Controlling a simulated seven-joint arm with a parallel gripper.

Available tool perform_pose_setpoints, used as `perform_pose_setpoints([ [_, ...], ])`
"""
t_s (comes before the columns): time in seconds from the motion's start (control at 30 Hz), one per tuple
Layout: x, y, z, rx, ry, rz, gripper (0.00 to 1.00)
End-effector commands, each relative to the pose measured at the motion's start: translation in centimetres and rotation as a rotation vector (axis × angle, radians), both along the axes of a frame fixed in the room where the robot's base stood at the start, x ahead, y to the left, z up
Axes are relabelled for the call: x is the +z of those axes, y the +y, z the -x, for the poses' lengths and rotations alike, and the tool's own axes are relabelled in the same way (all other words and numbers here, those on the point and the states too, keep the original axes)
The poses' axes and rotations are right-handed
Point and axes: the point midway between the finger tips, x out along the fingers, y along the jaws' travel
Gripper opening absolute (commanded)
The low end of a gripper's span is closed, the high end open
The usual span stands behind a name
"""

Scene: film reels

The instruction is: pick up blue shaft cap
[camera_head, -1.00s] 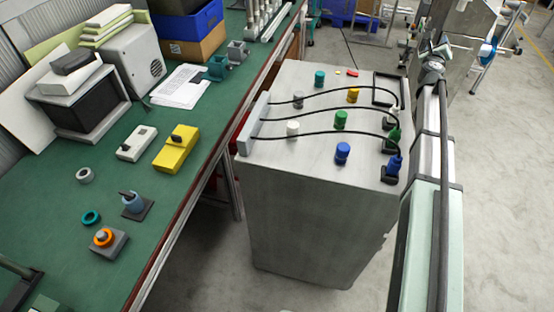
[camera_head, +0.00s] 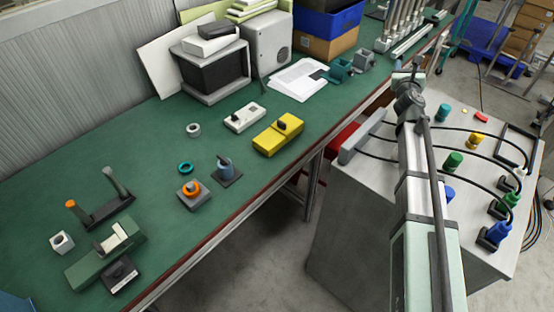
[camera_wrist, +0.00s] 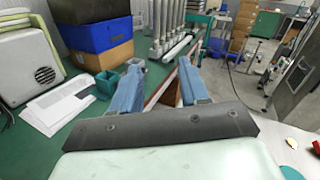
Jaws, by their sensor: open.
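A blue cylindrical cap (camera_head: 449,193) stands on the grey metal cabinet top, partly hidden behind my arm. A second blue piece (camera_head: 497,232) sits on a dark base at the cabinet's right front edge, with a black cable at it. A grey-blue piece (camera_head: 224,166) stands on a dark square plate on the green bench; I cannot tell which is the shaft cap. My gripper (camera_wrist: 160,68) is open and empty in the wrist view, its fingers pointing along the bench edge. In the head view my gripper (camera_head: 409,66) is above the cabinet's far left corner, away from the blue pieces.
The green bench (camera_head: 130,130) holds a yellow box (camera_head: 278,137), an orange ring (camera_head: 190,188) and a teal ring (camera_head: 185,168). The bench's middle has clear patches.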

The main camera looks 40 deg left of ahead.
Motion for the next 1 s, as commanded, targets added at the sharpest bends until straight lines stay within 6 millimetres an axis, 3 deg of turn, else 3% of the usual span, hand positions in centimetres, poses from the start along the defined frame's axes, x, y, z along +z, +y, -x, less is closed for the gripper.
perform_pose_setpoints([
  [0.03, -0.5, 2.5, 2.3, 0.041, 0.015, -0.019, 0.45],
  [0.2, -1.8, 9.8, 8.9, 0.165, 0.066, -0.086, 0.45],
  [0.5, -3.9, 20.3, 22.1, 0.379, 0.174, -0.191, 0.45],
  [0.8, -5.7, 26.4, 33.6, 0.544, 0.273, -0.260, 0.45],
  [0.9, -8.2, 26.6, 37.0, 0.600, 0.293, -0.245, 0.45],
  [1.0, -10.7, 26.2, 39.2, 0.643, 0.298, -0.217, 0.45],
])
